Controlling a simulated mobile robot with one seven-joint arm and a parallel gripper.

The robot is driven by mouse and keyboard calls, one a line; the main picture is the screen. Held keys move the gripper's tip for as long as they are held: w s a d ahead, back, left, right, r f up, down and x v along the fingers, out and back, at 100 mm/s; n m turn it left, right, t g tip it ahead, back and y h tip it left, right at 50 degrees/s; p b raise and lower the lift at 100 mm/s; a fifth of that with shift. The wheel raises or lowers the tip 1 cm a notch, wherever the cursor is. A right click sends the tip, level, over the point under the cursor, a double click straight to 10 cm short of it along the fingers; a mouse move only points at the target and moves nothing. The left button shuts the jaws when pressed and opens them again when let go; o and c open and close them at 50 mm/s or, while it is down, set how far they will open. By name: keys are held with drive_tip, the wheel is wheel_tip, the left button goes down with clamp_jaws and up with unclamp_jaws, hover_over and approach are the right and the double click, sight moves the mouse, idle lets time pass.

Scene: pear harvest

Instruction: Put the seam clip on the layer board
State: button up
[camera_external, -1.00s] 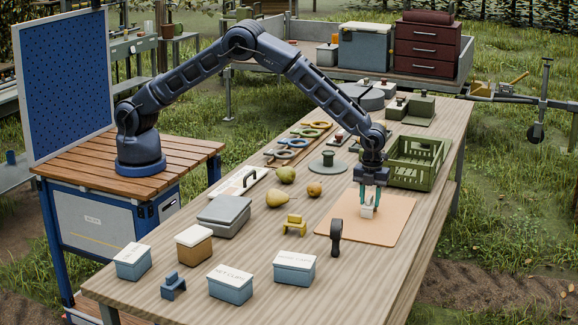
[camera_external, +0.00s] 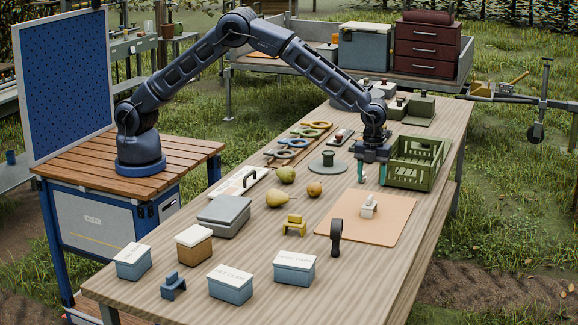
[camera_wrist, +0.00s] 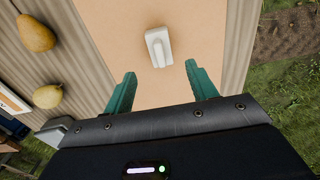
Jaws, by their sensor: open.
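The white seam clip (camera_external: 369,206) rests on the peach-coloured layer board (camera_external: 392,222), towards its back part. In the wrist view the clip (camera_wrist: 158,47) lies on bare board (camera_wrist: 115,25), beyond the fingertips and roughly centred between them. My gripper (camera_external: 372,181) is open and empty, raised above and behind the clip, apart from it. Its two teal fingers are spread in the wrist view (camera_wrist: 160,71). Nothing hides the clip.
A green crate (camera_external: 418,175) stands close by my gripper on the right. Pears (camera_external: 277,199), a yellow clip (camera_external: 294,225), a blue clip (camera_external: 173,287) and lidded boxes (camera_external: 294,269) occupy the left and front.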

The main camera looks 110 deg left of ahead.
sight(369, 196)
drive_tip(key=s+d+r+n, duration=0.1)
drive_tip(key=s+r, duration=0.3)
drive_tip(key=r, duration=0.3)
drive_tip(key=s+r+n+t, duration=0.1)
drive_tip(key=s+r+n, duration=0.1)
drive_tip(key=s+r, duration=0.35)
drive_tip(key=s+d+r+n, duration=0.1)
drive_tip(key=s+r, duration=0.1)
drive_tip(key=r, duration=0.7)
drive_tip(key=s+d+r+n+t, duration=0.1)
drive_tip(key=s+r+n, duration=0.1)
drive_tip(key=s+r, duration=0.45)
drive_tip(key=s+d+r+n, duration=0.1)
drive_tip(key=s+r+n, duration=0.2)
drive_tip(key=s, duration=0.6)
drive_tip(key=s+d+r+n+t, duration=0.1)
drive_tip(key=s+r+n, duration=0.1)
drive_tip(key=s, duration=0.7)
drive_tip(key=s+d+r+n, duration=0.1)
drive_tip(key=s+r+n, duration=0.1)
drive_tip(key=s, duration=0.8)
drive_tip(key=s+f+n, duration=0.2)
drive_tip(key=s, duration=0.6)
drive_tip(key=s+d+f+n+t, duration=0.1)
drive_tip(key=s+f+n, duration=0.2)
drive_tip(key=s, duration=0.5)
drive_tip(key=shift+f+t, duration=0.2)
drive_tip(key=shift+t, duration=0.1)
